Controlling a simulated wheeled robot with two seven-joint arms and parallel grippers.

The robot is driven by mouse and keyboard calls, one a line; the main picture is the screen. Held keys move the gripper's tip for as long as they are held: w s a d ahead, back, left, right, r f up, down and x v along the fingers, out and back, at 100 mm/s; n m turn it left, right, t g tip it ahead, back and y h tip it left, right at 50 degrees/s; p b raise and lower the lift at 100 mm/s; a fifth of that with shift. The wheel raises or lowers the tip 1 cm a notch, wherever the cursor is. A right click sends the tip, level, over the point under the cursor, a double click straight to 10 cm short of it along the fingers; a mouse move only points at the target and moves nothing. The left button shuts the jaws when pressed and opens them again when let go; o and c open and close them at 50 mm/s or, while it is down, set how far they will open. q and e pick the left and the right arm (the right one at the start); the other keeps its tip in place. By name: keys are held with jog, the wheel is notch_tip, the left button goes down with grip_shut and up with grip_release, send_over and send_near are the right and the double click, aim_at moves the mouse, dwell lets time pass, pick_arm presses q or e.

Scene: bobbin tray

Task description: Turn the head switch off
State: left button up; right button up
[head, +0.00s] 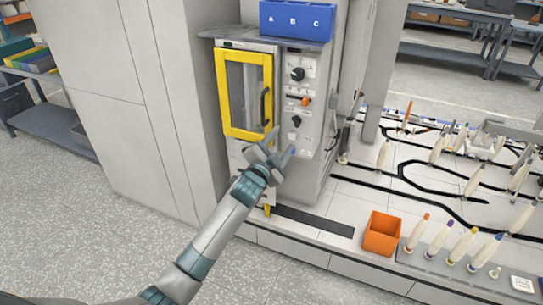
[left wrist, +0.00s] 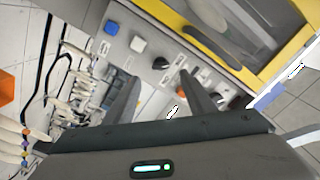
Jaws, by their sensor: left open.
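The grey control panel (head: 309,62) stands right of the yellow-framed door (head: 221,95). It carries an upper black knob (head: 297,74), an orange-tipped switch (head: 305,101) and a lower black knob (head: 296,121). The labels are too small to read, so I cannot tell which is the head switch. My left gripper (head: 281,146) is open and empty in front of the panel's lower part. In the left wrist view, a black knob (left wrist: 160,63) shows ahead, between the open fingers (left wrist: 155,88). A white button (left wrist: 138,43) and a blue button (left wrist: 111,28) sit beside it. Other controls are partly hidden by a finger.
A blue bin (head: 297,22) marked A, B, C stands on top of the cabinet. An orange box (head: 382,233) stands on the low white platform at right, near several bobbins (head: 418,234). The door has a dark handle (head: 265,105). The floor at left is clear.

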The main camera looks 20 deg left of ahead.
pick_arm(q)
jog(key=s, duration=0.7)
jog(key=shift+s+a, duration=0.15)
jog(key=shift+s, duration=0.1)
pick_arm(e)
jog(key=shift+w+a+r, duration=0.15)
jog(key=shift+w+r, duration=0.25)
jog(key=shift+r, duration=0.1)
jog(key=shift+s, duration=0.1)
pick_arm(q)
jog(key=shift+f, duration=0.1)
